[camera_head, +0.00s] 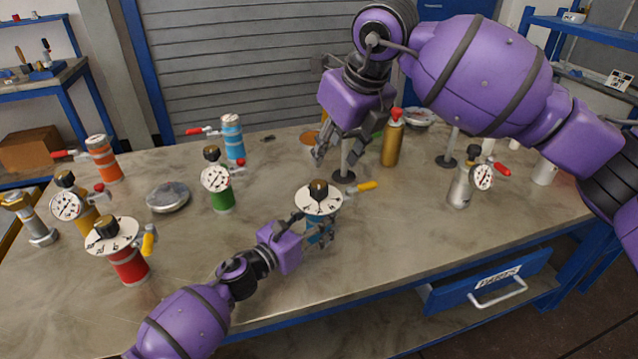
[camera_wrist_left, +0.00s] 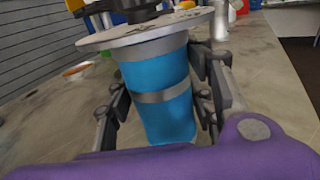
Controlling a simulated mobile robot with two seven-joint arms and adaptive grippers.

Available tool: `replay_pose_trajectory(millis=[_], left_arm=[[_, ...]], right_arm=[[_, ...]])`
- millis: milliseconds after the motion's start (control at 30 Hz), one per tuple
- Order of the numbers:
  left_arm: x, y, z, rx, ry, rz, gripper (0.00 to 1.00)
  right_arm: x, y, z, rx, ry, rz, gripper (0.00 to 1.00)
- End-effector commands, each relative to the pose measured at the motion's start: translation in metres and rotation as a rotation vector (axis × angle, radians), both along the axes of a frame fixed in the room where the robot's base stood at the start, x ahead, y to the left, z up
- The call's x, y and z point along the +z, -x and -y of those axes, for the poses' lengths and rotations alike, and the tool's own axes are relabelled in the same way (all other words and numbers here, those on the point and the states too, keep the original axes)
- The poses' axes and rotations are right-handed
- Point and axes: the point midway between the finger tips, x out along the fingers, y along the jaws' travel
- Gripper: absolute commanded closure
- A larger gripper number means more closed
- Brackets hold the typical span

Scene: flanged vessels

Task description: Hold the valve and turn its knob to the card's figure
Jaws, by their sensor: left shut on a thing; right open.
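The blue valve (camera_head: 311,232) stands on the bench with a white dial plate (camera_head: 316,196), a black-and-brass knob (camera_head: 318,188) and a yellow lever. My left gripper (camera_head: 319,229) is shut around its blue body. The left wrist view shows the blue body with grey bands (camera_wrist_left: 158,78) between the fingers, under the plate. The knob's top is cut off there. My right gripper (camera_head: 335,152) is open and empty, above and behind the knob, apart from it. A white card (camera_head: 619,80) is at the far right; its figure is too small to read.
A red valve (camera_head: 129,264) with a similar dial stands at the left. A green gauge vessel (camera_head: 221,198) is left of the blue valve, a silver gauge vessel (camera_head: 461,186) right. A blue drawer (camera_head: 460,292) is open in front.

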Motion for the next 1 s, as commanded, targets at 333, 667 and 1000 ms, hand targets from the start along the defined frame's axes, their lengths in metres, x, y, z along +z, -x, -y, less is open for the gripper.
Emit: replay_pose_trajectory(millis=[333,667,1000], left_arm=[[0.000,0.000,-0.001,0.002,-0.001,0.000,0.29],[0.000,0.002,-0.002,0.001,0.000,0.000,0.29],[-0.002,0.045,-0.042,0.002,-0.002,-0.002,0.29]], right_arm=[[0.000,0.000,0.000,0.000,0.000,0.000,0.58],[0.000,0.000,0.000,0.000,0.000,0.000,0.58],[0.000,0.000,0.000,0.000,0.000,0.000,0.58]])
